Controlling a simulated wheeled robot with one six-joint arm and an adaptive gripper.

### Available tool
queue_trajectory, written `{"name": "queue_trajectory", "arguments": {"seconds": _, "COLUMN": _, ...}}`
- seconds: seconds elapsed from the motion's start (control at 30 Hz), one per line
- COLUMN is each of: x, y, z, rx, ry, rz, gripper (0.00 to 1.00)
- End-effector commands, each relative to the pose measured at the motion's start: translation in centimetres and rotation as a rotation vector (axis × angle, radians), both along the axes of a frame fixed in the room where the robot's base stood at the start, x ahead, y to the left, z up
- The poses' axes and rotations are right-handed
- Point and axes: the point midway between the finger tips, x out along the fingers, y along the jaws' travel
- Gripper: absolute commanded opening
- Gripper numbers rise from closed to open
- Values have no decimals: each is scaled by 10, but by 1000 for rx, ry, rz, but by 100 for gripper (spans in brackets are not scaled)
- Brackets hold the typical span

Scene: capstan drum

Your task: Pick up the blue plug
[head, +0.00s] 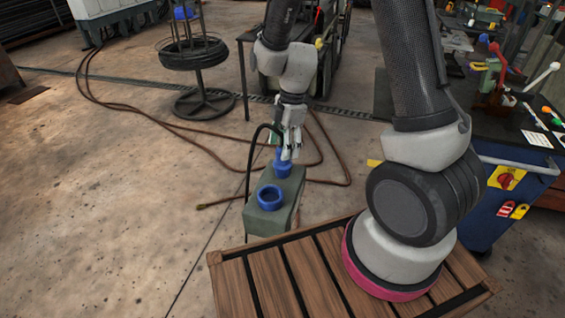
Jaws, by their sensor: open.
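The blue plug (282,167) stands upright at the far end of the top of a grey-green box (284,212). A black cable arches beside it and runs down the box's left side. My gripper (289,153) points down, open, right at the plug's upper part. Its fingertips overlap the plug in the picture, and I cannot tell whether they touch it. Part of the plug is hidden behind the fingers. A blue ring-shaped socket (270,197) with a dark opening sits on the nearer end of the box top.
A wooden slatted platform (238,289) lies in front of the box. A wire spool stand (197,55) is behind on the left. A brown hose (215,157) trails over the concrete floor. A blue cart (490,210) and a cluttered bench are on the right.

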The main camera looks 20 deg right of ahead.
Motion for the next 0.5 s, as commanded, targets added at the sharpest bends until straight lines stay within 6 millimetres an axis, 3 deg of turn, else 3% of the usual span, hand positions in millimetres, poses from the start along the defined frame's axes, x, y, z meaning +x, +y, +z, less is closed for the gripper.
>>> {"name": "queue_trajectory", "arguments": {"seconds": 0.2, "x": 0, "y": 4, "z": -32, "rx": 0, "ry": 2, "rz": -2, "gripper": 62}}
{"name": "queue_trajectory", "arguments": {"seconds": 0.47, "x": 0, "y": 5, "z": -36, "rx": 0, "ry": 1, "rz": -1, "gripper": 62}}
{"name": "queue_trajectory", "arguments": {"seconds": 0.5, "x": 0, "y": 5, "z": -36, "rx": 0, "ry": 1, "rz": -1, "gripper": 58}}
